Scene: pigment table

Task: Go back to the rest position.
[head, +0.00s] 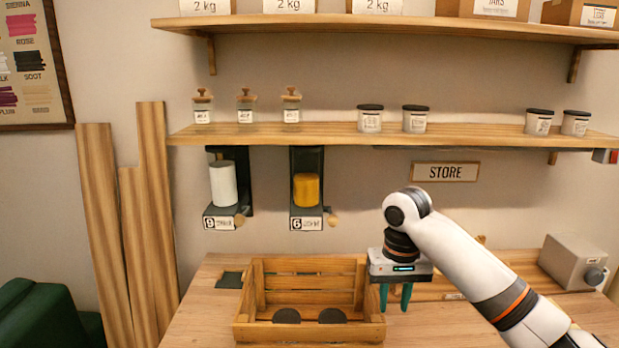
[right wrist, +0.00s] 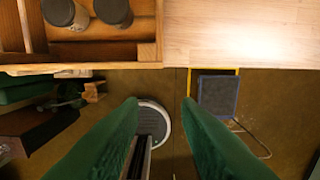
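My right gripper (head: 395,297) points down over the table, just right of the wooden crate. Its two green fingers are apart with nothing between them. In the right wrist view the fingers (right wrist: 162,112) are also spread and empty, with the floor below them past the table's edge. My left gripper is in neither view.
The wooden crate (head: 258,333) holds two dark-lidded jars, which show in the right wrist view (right wrist: 114,10). A grey box (head: 572,262) stands at the table's right. Two dispensers (head: 222,185) (head: 307,190) hang under the shelf (head: 330,133), which bears several jars.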

